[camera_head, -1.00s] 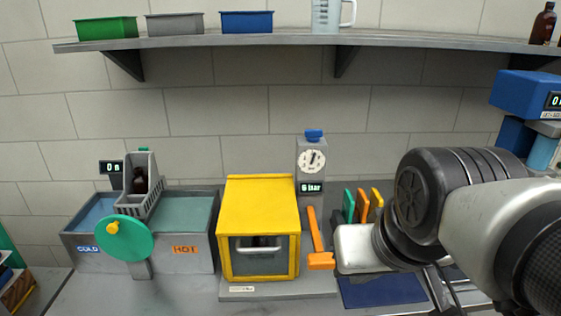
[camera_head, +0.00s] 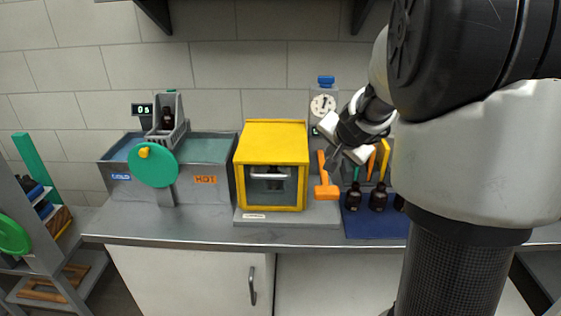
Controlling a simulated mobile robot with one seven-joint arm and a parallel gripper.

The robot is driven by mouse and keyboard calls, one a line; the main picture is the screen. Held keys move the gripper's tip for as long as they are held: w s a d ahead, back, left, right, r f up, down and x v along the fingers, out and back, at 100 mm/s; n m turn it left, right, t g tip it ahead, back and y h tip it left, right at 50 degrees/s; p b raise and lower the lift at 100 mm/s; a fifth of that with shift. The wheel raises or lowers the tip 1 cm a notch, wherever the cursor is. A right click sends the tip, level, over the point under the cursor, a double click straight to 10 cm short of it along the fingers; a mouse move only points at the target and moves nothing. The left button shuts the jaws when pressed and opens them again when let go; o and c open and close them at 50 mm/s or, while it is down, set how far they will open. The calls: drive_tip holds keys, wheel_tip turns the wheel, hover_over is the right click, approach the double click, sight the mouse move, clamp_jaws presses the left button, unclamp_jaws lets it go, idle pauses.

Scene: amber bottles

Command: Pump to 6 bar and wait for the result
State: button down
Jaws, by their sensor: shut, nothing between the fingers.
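The yellow chamber (camera_head: 272,137) stands on a grey base on the bench, its front window door with a bar handle shut. Beside it on the right is a grey post with a white round dial (camera_head: 322,105) and a blue knob (camera_head: 326,80) on top. The small display below the dial is mostly hidden by my arm. An orange pump lever (camera_head: 327,192) hangs low at the post's front. My gripper (camera_head: 338,165) is shut and empty, pointing down just right of the lever in the picture; I cannot tell whether they touch.
On the left is a cold/hot bath (camera_head: 205,148) with a green wheel (camera_head: 153,165) and a basket holding a bottle. My arm hides the right side.

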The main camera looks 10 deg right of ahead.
sight(328, 191)
drive_tip(key=shift+w+d+f, duration=0.1)
drive_tip(key=shift+d, duration=0.1)
wheel_tip(328, 191, down, 9)
drive_tip(key=b, duration=0.8)
drive_tip(key=shift+b, duration=0.3)
idle(1.6)
drive_tip(key=shift+f+b, duration=0.35)
drive_tip(key=shift+b, duration=0.1)
